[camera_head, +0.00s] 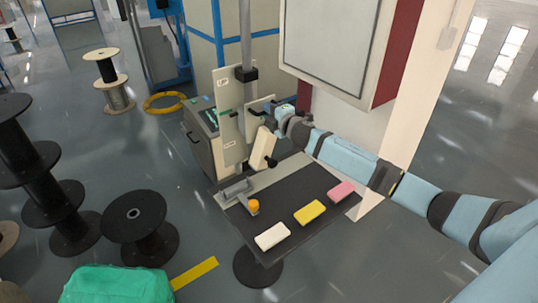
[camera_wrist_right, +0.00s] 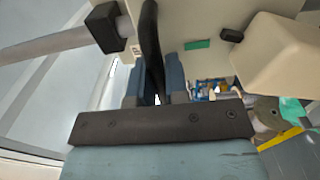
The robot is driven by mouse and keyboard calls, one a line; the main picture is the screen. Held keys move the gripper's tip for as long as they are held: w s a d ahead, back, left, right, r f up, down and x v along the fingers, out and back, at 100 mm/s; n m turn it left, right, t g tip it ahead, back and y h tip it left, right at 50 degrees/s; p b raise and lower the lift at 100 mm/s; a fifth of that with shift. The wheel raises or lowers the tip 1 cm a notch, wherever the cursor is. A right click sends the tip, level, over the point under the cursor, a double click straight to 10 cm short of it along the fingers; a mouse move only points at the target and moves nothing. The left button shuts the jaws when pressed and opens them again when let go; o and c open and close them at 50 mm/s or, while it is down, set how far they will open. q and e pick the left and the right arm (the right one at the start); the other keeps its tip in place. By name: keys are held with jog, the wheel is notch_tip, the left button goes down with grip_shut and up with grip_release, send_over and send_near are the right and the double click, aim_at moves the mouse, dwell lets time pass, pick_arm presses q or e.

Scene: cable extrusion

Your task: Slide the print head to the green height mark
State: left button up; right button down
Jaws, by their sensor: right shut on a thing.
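The print head looks like a cream block (camera_head: 262,147) with a dark tip, hanging tilted beside an upright cream plate (camera_head: 225,95). In the right wrist view a cream block (camera_wrist_right: 285,55) shows at the right. A green mark (camera_wrist_right: 197,44) is on the cream face next to it, a little right of my fingers. My right gripper (camera_head: 269,106) is at the cream parts above the table. In the wrist view my right gripper (camera_wrist_right: 155,75) is shut on a dark upright handle (camera_wrist_right: 150,35). The handle's lower end is hidden between the fingers. My left gripper is not in view.
A black table (camera_head: 285,205) holds white (camera_head: 272,236), yellow (camera_head: 309,212) and pink (camera_head: 341,190) blocks and an orange knob (camera_head: 253,206). A grey pole (camera_head: 245,35) carries a black clamp (camera_head: 246,73). A large cabinet (camera_head: 330,45) stands behind my right arm. Black spools (camera_head: 137,215) stand left.

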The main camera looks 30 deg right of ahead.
jog(key=shift+r+p, duration=0.6)
jog(key=shift+r, duration=0.35)
jog(key=c, duration=1)
grip_release()
jog(key=shift+f, duration=0.15)
jog(key=s, duration=0.8)
jog(key=shift+d+p, duration=0.3)
jog(key=shift+f, duration=0.1)
